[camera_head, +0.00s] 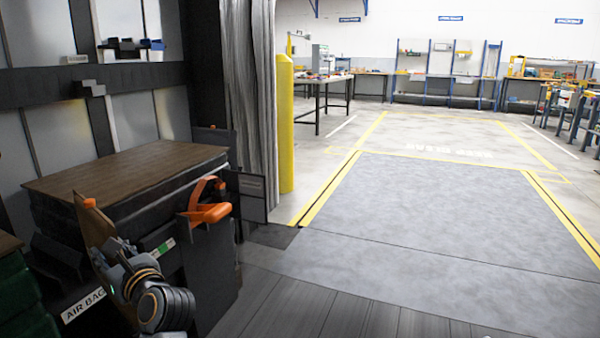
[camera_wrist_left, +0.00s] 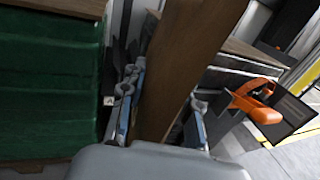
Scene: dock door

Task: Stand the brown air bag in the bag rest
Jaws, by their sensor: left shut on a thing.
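The brown air bag (camera_head: 92,222) is a flat brown panel with an orange piece at its top corner. It stands on edge, tilted, in my left gripper (camera_head: 112,268). The left wrist view shows the bag (camera_wrist_left: 190,60) between the two fingers of the left gripper (camera_wrist_left: 162,108), which is shut on it. A dark holder with a white label reading "AIR BAG" (camera_head: 82,305), apparently the bag rest, is below and behind the gripper. My arm covers part of it, so I cannot tell whether the bag touches it. My right gripper is in neither view.
An orange handled tool (camera_head: 208,212) sits on a dark stand just right of the gripper. A dark stack with a brown wooden top (camera_head: 125,178) is behind. A green load (camera_wrist_left: 50,85) is at left. A yellow post (camera_head: 285,125) stands beyond; the floor right is clear.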

